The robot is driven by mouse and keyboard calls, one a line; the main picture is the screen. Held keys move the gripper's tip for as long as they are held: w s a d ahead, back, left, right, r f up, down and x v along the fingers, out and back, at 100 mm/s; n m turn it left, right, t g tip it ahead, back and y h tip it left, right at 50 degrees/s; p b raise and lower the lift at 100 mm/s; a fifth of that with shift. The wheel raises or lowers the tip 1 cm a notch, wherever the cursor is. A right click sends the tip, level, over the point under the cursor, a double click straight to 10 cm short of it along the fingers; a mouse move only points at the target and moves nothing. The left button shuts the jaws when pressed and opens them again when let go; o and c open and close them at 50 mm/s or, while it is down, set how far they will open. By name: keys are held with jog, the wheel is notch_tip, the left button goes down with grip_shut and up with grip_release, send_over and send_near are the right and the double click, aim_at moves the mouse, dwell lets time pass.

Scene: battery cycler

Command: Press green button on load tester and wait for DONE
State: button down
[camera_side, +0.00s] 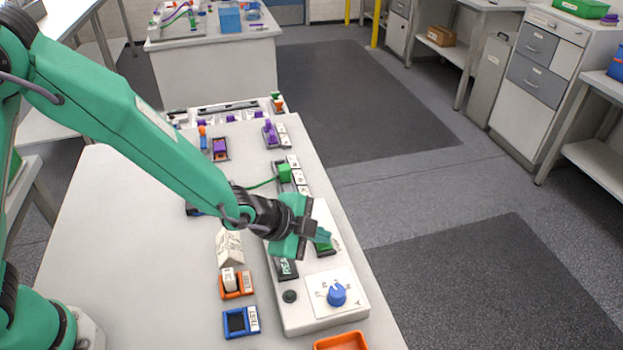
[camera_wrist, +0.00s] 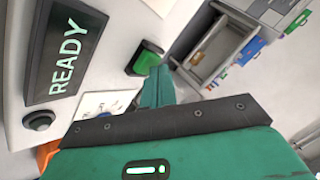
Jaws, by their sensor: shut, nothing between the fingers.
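The load tester (camera_side: 312,320) is a long white box near the table's right edge. Its green button (camera_wrist: 146,57) sits in a black frame, and in the side view (camera_side: 325,248) my gripper partly covers it. The dark display (camera_wrist: 66,52) reads READY in light letters; in the side view (camera_side: 286,269) it is partly hidden. My gripper (camera_side: 322,236) is shut and empty, its green fingertips close over the button. In the wrist view the fingertips (camera_wrist: 160,72) lie beside the button. I cannot tell whether they touch it.
The tester also carries a blue knob (camera_side: 337,295) and a black round button (camera_side: 289,296). An orange tray (camera_side: 341,341) is at the front. Orange (camera_side: 236,294) and blue (camera_side: 241,322) holders stand left of the tester. The table's left part is clear.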

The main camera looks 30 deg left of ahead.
aim_at(318, 245)
jog(key=shift+f, duration=0.2)
jog(key=shift+r, duration=0.15)
dwell(0.5)
jog(key=shift+r, duration=0.8)
jog(key=shift+r, duration=0.15)
jog(key=shift+r, duration=2.35)
